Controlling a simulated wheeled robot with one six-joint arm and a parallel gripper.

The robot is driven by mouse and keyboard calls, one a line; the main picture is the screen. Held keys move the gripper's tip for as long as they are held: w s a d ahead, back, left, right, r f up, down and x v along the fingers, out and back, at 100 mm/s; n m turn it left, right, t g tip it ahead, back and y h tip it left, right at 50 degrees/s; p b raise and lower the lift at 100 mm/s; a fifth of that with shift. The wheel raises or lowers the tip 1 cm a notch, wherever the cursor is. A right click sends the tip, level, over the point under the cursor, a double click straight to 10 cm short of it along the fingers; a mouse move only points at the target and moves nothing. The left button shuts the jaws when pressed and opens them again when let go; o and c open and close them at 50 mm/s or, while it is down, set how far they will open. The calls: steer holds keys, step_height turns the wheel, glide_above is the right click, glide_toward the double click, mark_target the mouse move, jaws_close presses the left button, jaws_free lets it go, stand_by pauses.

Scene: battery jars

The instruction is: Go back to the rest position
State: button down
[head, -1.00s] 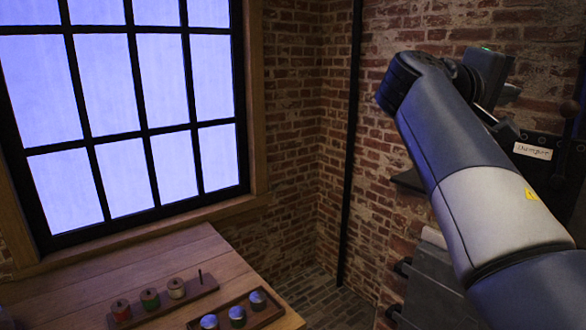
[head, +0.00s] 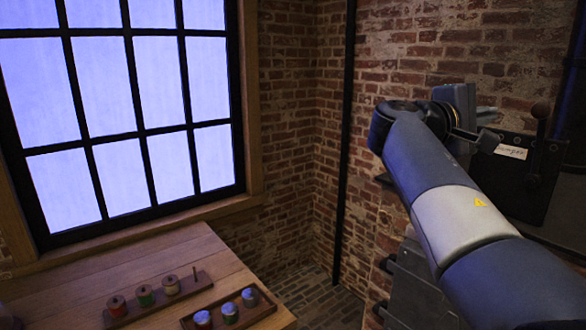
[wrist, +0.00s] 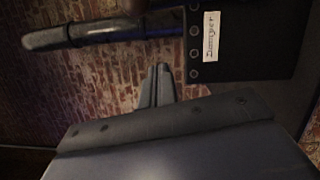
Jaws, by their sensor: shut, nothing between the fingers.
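My gripper (wrist: 157,82) shows in the wrist view with its two grey fingers together and nothing between them. In the head view my blue and white arm reaches up from the lower right. Its bent end is near the panel (head: 507,178) on the right wall.
A lever (head: 538,135) sticks out by the panel, close to my arm. A wooden table (head: 165,257) under the window carries a peg rack (head: 182,289) with several spools and a tray (head: 262,312) of blue-topped jars. Open floor (head: 315,295) lies between table and wall.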

steer(key=w+a+f+n+t+p, duration=0.1)
steer(key=w+f+n, duration=0.1)
steer(key=f+n, duration=0.4)
steer(key=w+a+f+n+t, duration=0.2)
steer(key=f+n, duration=0.3)
steer(key=n, duration=0.1)
steer(key=shift+f+p, duration=0.35)
